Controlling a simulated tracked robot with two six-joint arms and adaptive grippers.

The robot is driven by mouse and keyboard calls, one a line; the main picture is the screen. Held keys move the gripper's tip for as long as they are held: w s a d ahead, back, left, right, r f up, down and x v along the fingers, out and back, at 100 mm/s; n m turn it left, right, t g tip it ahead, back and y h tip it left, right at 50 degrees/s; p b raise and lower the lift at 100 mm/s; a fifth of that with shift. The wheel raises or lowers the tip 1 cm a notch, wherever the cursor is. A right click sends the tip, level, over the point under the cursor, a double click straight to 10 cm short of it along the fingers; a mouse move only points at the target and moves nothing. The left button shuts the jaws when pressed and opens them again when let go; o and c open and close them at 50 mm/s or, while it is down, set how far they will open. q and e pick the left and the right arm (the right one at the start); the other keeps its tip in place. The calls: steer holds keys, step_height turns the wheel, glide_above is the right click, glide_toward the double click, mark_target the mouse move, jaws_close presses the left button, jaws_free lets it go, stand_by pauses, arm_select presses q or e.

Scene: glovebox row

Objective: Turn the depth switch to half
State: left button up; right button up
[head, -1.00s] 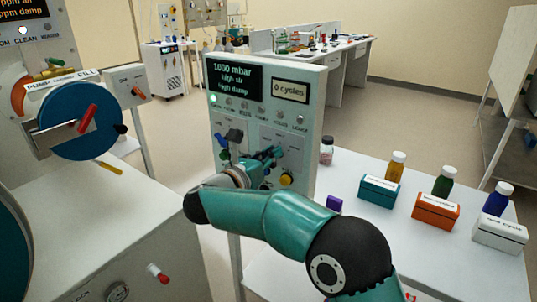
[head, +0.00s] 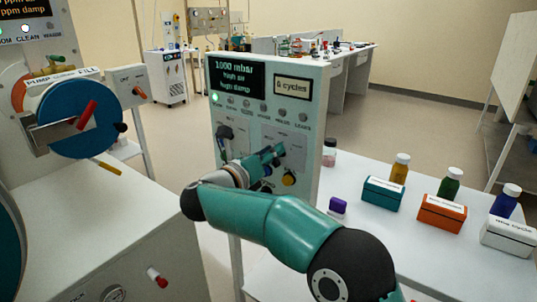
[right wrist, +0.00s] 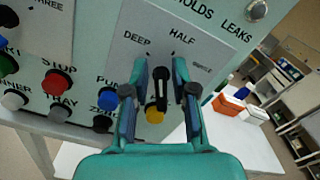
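The depth switch (right wrist: 158,80) shows in the right wrist view as a black lever on a pale plate marked DEEP, HALF and a third, blurred word at the right. My right gripper (right wrist: 160,62) is open, with one finger on each side of the lever and a narrow gap showing beside it. In the head view my right gripper (head: 278,152) is at the front of the upright control panel (head: 304,80) and hides the switch. Which mark the lever points at is not clear. My left gripper is not in view.
A yellow button (right wrist: 155,115) sits just below the lever. Red (right wrist: 57,82) and blue (right wrist: 107,101) buttons are to the left. A white table (head: 380,235) at right holds teal (head: 382,194), orange (head: 441,213) and white (head: 508,236) boxes with bottles behind.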

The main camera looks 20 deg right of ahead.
steer(key=shift+o, duration=0.2)
steer(key=v, duration=1.2)
steer(key=shift+f, duration=0.1)
